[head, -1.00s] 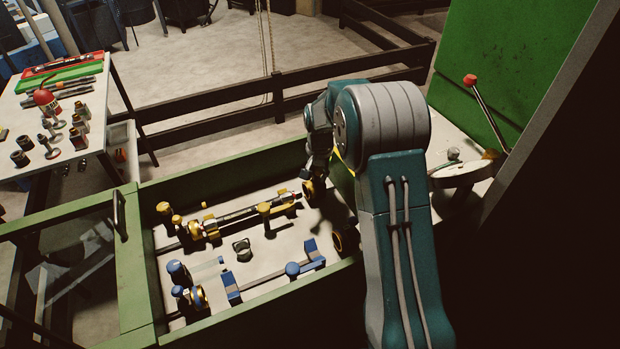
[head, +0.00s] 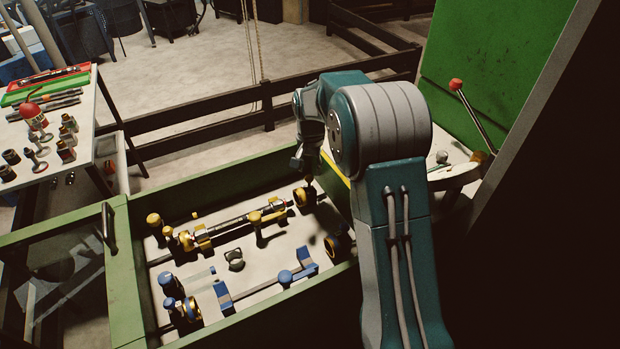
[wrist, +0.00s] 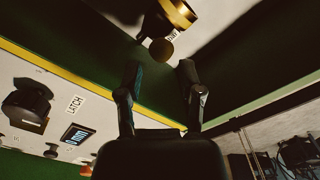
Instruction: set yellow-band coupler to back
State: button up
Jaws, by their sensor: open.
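A black coupler with a yellow-gold band (head: 303,197) sits at the right end of the yellow-fitted row in the green-walled bench. A gold-and-black banded part with a round dark knob also shows at the top of the wrist view (wrist: 178,14), beyond my fingers; I take it to be the same coupler. My gripper (wrist: 159,68) is open, with nothing between its fingers. In the head view my gripper (head: 308,170) hangs just above the coupler, apart from it as far as I can see; its fingertips are hard to make out.
A similar dark ring (head: 338,246) sits nearer on the right. Yellow clamps (head: 203,236), blue clamps (head: 222,296) and a loose grey clip (head: 234,259) fill the bench. Its green walls (head: 225,184) stand around them. A red-knobbed lever (head: 470,105) stands at right, a parts table (head: 84,137) at left.

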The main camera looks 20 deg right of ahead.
notch_tip(320, 180, up, 7)
jog(key=shift+d+f, duration=0.1)
jog(key=shift+f, duration=0.1)
dwell(0.4)
jog(key=s+a+r+n+t, duration=0.2)
jog(key=s+r+n+t, duration=0.1)
jog(key=s+r, duration=1.1)
jog(key=s+f+n+t, duration=0.1)
jog(key=s+n, duration=0.1)
jog(key=s, duration=0.7)
jog(key=s+a+f+n+t, duration=0.1)
jog(key=s+f, duration=0.1)
jog(key=s, duration=0.8)
jog(key=shift+a+f+n+t, duration=0.2)
jog(key=shift+a+n+t, duration=0.1)
jog(key=shift+n, duration=0.1)
